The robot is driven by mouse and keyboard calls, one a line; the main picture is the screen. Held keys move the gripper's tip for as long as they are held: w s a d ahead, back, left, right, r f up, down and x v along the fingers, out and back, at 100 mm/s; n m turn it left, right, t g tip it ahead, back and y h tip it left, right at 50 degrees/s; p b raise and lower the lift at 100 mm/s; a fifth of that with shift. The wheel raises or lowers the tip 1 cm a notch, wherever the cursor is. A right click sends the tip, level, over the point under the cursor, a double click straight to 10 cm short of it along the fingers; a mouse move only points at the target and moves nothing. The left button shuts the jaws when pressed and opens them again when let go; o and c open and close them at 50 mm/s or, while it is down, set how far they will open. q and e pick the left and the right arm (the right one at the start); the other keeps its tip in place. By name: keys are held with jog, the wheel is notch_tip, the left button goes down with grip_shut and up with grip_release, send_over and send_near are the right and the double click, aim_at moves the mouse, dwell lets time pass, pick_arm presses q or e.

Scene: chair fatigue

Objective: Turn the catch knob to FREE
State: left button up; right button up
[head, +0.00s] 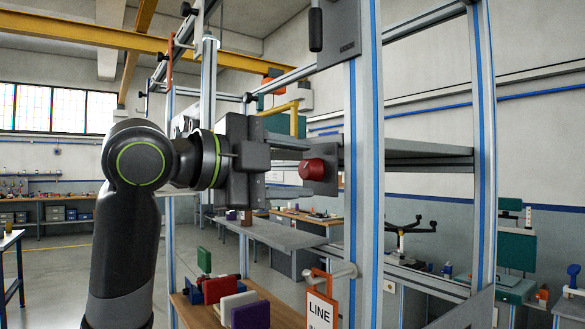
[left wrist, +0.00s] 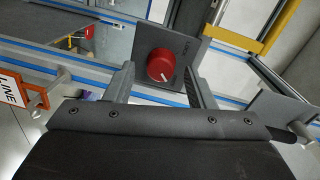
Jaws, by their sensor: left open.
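The red catch knob (head: 312,169) sits on a dark grey plate (head: 328,158) fixed to the aluminium frame. In the left wrist view the round knob (left wrist: 160,65) has a white pointer line toward its lower right edge. Small lettering is on the plate (left wrist: 190,62) above and right of the knob, too small to read. My left gripper (head: 298,167) is open and empty, facing the knob from the left. In the left wrist view its fingers (left wrist: 163,84) stand either side of the knob, with gaps; contact is not visible. My right gripper is not in view.
Frame posts (head: 365,200) with blue strips stand close to the knob's right. A LINE sign (head: 320,308) on an orange tag hangs below from a peg. Red, white and purple blocks (head: 220,290) stand on a wooden surface below my left arm. A dark panel (head: 338,35) hangs above.

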pick_arm(q)
jog(key=shift+a, duration=0.15)
jog(key=shift+s+a, duration=0.15)
jog(key=shift+a, duration=0.05)
jog(key=b+v, duration=0.5)
jog(key=v, duration=1.1)
jog(key=shift+s+a, duration=0.25)
jog(key=shift+w+r, duration=0.1)
jog(key=shift+r, duration=0.05)
